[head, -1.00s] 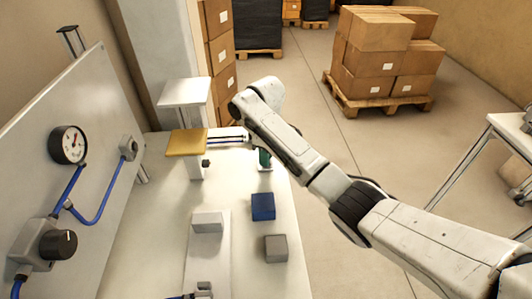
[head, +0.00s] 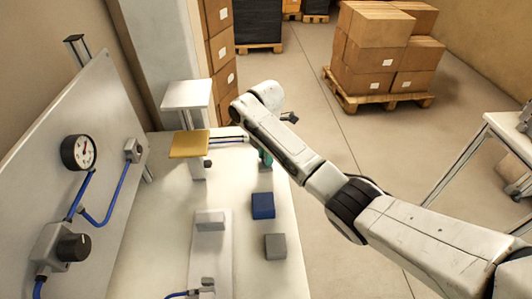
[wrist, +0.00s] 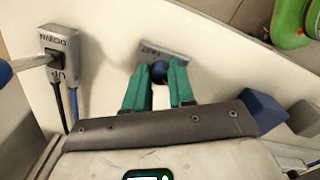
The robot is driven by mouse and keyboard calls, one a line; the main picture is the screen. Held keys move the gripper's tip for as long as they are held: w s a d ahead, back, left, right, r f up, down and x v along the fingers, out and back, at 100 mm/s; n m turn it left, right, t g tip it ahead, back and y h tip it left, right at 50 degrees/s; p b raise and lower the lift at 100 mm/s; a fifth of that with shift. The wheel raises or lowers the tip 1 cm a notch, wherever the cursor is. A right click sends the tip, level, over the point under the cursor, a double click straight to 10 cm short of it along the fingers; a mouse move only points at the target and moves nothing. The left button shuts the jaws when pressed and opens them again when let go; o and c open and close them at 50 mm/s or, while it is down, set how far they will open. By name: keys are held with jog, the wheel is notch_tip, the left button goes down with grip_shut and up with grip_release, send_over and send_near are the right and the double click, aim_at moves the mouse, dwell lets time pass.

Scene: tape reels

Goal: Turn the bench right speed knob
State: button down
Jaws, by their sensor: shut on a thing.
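In the wrist view a small round blue knob (wrist: 159,72) stands at a grey label plate (wrist: 168,50), whose lettering looks like "FAST". My gripper (wrist: 160,80) has its two green fingers on either side of the knob, shut on it. In the head view the green fingers (head: 265,158) reach down to the right edge of the white bench (head: 160,230). The knob is hidden there behind my gripper and arm.
A grey box marked "DOWN" and "UP" (wrist: 58,50) with cables stands left in the wrist view. A blue block (head: 263,206) and a grey block (head: 275,246) lie nearby on the bench. A yellow plate (head: 188,144) is just left of my gripper.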

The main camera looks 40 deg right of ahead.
jog(key=n, duration=0.5)
jog(key=shift+w+n, duration=0.1)
jog(key=shift+n, duration=0.2)
jog(key=shift+p, duration=0.3)
jog(key=shift+a, duration=0.1)
jog(key=c, duration=0.9)
grip_release()
jog(key=shift+c, duration=0.2)
notch_tip(320, 180, up, 11)
jog(key=shift+f, duration=0.1)
